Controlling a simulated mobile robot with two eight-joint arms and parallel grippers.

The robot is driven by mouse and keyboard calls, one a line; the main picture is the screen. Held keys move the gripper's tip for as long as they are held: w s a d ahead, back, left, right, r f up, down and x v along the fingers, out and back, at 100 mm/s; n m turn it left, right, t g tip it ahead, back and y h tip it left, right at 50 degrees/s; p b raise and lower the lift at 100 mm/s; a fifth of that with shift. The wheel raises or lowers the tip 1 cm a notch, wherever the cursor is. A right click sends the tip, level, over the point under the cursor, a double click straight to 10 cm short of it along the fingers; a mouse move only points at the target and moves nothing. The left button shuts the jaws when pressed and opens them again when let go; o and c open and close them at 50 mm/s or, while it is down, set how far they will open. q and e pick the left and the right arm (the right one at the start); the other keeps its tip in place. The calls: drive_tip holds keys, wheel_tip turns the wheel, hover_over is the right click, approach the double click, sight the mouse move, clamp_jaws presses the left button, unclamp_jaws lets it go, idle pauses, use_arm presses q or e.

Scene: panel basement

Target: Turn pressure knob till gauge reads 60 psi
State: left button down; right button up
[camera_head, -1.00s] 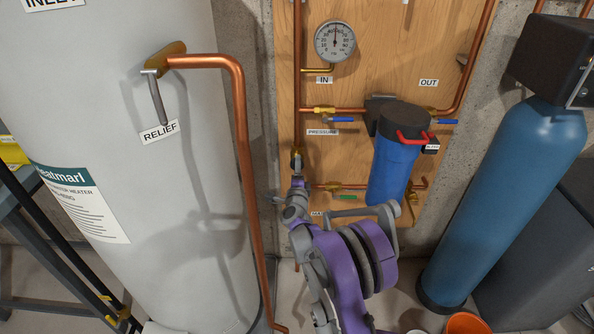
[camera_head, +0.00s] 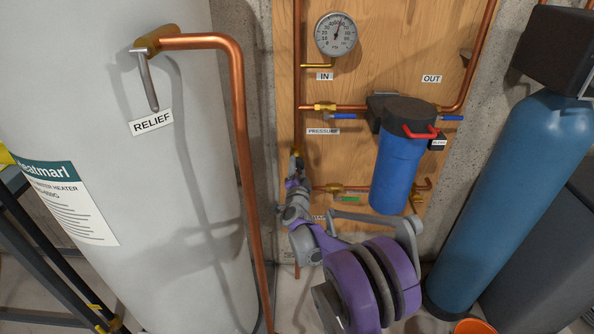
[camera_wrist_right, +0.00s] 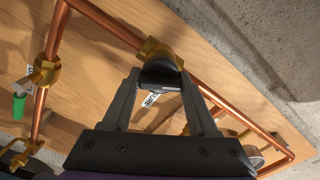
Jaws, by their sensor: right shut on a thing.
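The round white pressure gauge (camera_head: 336,34) is at the top of the wooden panel, above the IN label. Its needle points up and a little right of vertical; the exact reading is too small to tell. My right gripper (camera_head: 296,162) is at the copper pipe below and left of the PRESSURE label (camera_head: 323,131). In the right wrist view, the gripper's two fingers are shut on the sides of a dark pressure knob (camera_wrist_right: 160,73), joined to a brass fitting (camera_wrist_right: 153,50). In the head view my gripper mostly hides the knob. My left gripper is out of view.
A blue filter housing (camera_head: 398,170) with a red handle (camera_head: 421,133) is right of my right arm. Blue-handled valves (camera_head: 343,116) sit above. A large grey water heater (camera_head: 190,220) and its copper relief pipe (camera_head: 247,170) stand left. A blue tank (camera_head: 510,185) stands right.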

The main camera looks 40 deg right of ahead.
idle(0.4)
drive_tip(key=o, duration=1.3)
drive_tip(key=shift+o, duration=0.2)
drive_tip(key=p+v, duration=0.1)
drive_tip(key=v, duration=1)
